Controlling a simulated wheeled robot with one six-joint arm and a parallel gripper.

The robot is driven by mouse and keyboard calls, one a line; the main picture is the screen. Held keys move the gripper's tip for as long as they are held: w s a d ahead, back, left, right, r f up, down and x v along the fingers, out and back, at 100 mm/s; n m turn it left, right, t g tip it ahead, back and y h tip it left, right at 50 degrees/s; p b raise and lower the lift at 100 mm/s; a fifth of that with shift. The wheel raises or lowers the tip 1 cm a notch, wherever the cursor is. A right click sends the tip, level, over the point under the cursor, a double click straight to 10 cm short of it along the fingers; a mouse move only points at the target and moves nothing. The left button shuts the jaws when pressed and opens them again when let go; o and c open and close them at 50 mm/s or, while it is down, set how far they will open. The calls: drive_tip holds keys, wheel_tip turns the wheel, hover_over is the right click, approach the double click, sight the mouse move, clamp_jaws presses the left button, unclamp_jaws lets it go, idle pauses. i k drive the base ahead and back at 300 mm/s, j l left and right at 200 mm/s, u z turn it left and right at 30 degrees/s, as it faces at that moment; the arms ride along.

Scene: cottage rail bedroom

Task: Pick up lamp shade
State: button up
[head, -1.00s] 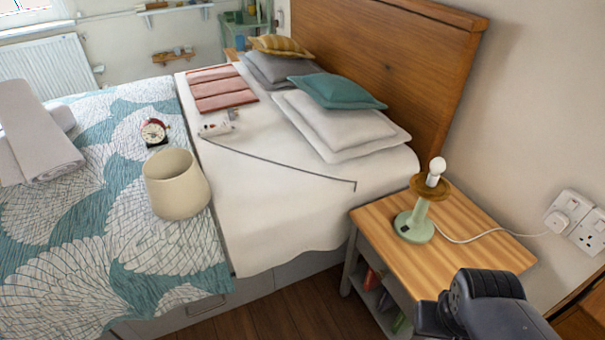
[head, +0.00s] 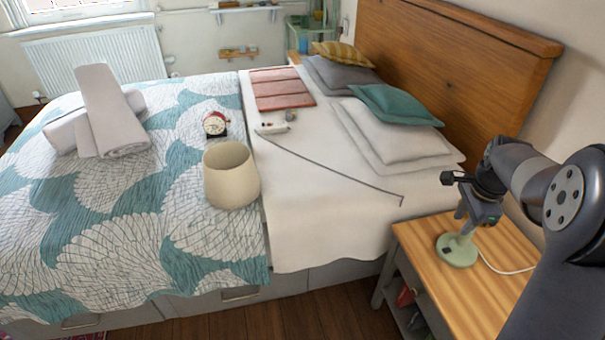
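The cream lamp shade (head: 231,178) stands on the bed, on the teal-and-white patterned cover, close to where the white sheet begins. Its wide round opening faces up. My gripper (head: 464,212) is well to the right of the shade, above the wooden nightstand.
A red alarm clock (head: 215,123) stands just behind the shade. A thin dark rod (head: 330,166) lies on the white sheet. Rolled grey towels (head: 110,125) lie to the left, and pillows (head: 395,130) at the headboard. The cover in front of the shade is clear.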

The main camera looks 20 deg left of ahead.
sight(232, 180)
drive_tip(key=u, duration=0.4)
drive_tip(key=i+j+u, duration=0.1)
drive_tip(key=u, duration=0.7)
drive_tip(key=i+u, duration=0.15)
drive_tip(key=u, duration=0.25)
drive_tip(key=i+l, duration=0.1)
drive_tip(key=i, duration=0.5)
drive_tip(key=i+u, duration=0.1)
drive_tip(key=i, duration=0.5)
